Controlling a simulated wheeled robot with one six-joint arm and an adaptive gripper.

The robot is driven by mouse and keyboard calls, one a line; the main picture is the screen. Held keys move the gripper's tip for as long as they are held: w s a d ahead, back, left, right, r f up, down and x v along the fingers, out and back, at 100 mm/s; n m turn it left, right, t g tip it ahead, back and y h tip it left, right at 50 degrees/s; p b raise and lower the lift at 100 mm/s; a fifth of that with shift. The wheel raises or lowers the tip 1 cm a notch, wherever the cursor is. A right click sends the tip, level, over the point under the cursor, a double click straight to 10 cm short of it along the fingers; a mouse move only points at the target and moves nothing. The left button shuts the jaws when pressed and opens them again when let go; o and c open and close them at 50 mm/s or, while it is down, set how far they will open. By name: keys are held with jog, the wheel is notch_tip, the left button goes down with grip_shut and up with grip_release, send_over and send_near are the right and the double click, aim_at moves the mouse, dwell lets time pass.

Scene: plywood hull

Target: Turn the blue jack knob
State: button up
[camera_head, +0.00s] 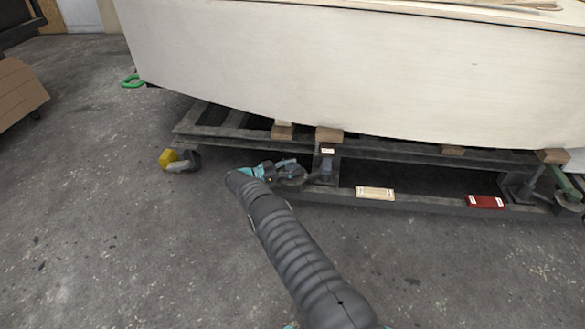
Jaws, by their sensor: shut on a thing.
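My gripper (290,171) is at the dark trolley frame under the white hull, at the left side of a grey-blue jack (326,168). The gripper is shut on what appears to be the blue jack knob, at the jack's base. The knob is small here and mostly hidden by the gripper, so its colour and turn cannot be made out. My arm reaches up to it from the bottom of the view. The jack stands upright under a wooden block (329,135) that touches the hull.
The white plywood hull (350,75) overhangs the trolley frame (215,147). A second jack (524,184) stands at the right. A cream label block (375,193) and a red one (485,202) lie on the front rail. The foreground floor is clear.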

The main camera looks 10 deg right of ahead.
aim_at(293, 166)
jog(key=shift+r+g, duration=0.1)
jog(key=shift+g, duration=0.2)
dwell(0.4)
jog(key=o, duration=1.2)
notch_tip(293, 166, up, 10)
jog(key=shift+f, duration=0.1)
